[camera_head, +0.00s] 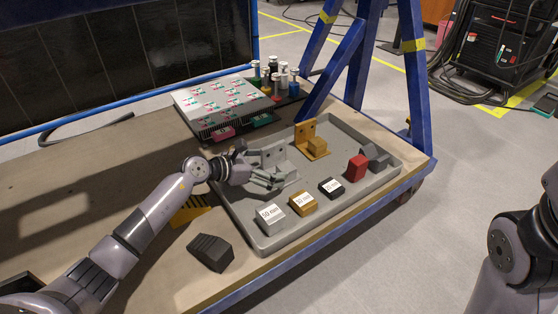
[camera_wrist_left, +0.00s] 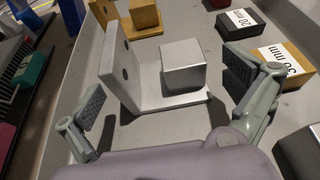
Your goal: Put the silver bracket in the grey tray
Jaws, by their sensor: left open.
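The silver bracket (camera_head: 274,154) stands in the left part of the grey tray (camera_head: 262,243). In the left wrist view the silver bracket (camera_wrist_left: 122,62) has an upright plate with holes and a flat base bearing a square block. My left gripper (camera_head: 270,178) is open beside it in the head view. In the wrist view its open fingers (camera_wrist_left: 170,112) are spread to either side of the bracket's near end, with visible gaps. The tray floor (camera_wrist_left: 185,22) shows around the bracket. My right arm shows at the right edge of the head view; its gripper is out of frame.
An orange bracket (camera_head: 312,142) stands behind the silver one. Labelled blocks, a silver (camera_head: 270,219), a gold (camera_head: 303,204) and a black one (camera_head: 331,188), line the near side. A red block (camera_head: 357,168) is right. A dark block (camera_head: 210,252) lies outside the tray.

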